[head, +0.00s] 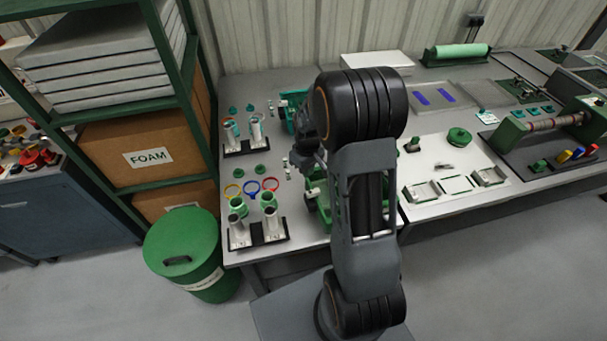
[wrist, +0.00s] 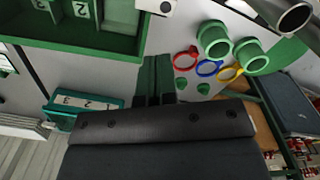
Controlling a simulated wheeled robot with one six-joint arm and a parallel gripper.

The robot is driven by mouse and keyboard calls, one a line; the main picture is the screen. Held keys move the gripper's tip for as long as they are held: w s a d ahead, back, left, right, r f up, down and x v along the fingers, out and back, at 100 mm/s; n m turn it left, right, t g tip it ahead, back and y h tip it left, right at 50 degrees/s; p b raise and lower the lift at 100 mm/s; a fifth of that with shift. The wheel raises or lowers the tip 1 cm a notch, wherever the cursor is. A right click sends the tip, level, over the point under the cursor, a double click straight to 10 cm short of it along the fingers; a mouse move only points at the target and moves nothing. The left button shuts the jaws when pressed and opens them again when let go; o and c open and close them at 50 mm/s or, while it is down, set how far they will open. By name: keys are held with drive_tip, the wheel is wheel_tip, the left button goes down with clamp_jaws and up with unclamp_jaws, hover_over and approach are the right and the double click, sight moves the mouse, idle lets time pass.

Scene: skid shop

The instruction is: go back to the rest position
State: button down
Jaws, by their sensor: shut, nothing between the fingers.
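My arm stands in front of the workbench (head: 340,240), with its elbow raised high over the bench. In the head view its wrist end hangs on the left side of the elbow, and the fingertips are too small and covered to make out. In the wrist view my gripper (wrist: 155,78) shows its dark fingers together with nothing between them. It is above the bench, apart from the things there. A green numbered tray (wrist: 100,42) is at the upper left of the wrist view, and a smaller teal numbered box (wrist: 90,103) lies below it.
Red, blue and yellow rings (head: 252,188) lie by green-topped cylinders in dark stands (head: 257,243) on the left of the bench. A green bin (head: 180,245) and a shelf with a FOAM box (head: 148,155) stand left. A white board (head: 455,150) lies right of my arm.

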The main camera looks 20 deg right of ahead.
drive_tip(key=s+m, duration=0.2)
drive_tip(key=s+a+r+g, duration=0.1)
drive_tip(key=shift+s+m, duration=0.3)
drive_tip(key=shift+m, duration=0.1)
drive_tip(key=s+a+r+t, duration=0.2)
drive_tip(key=s+a+r, duration=0.1)
drive_tip(key=s+r, duration=0.3)
drive_tip(key=s+a+r+m+t, duration=0.1)
drive_tip(key=s+a+r+t, duration=0.2)
drive_tip(key=r, duration=0.8)
drive_tip(key=s+a, duration=0.1)
drive_tip(key=s, duration=0.1)
drive_tip(key=shift+s+a, duration=0.3)
drive_tip(key=shift+s, duration=0.1)
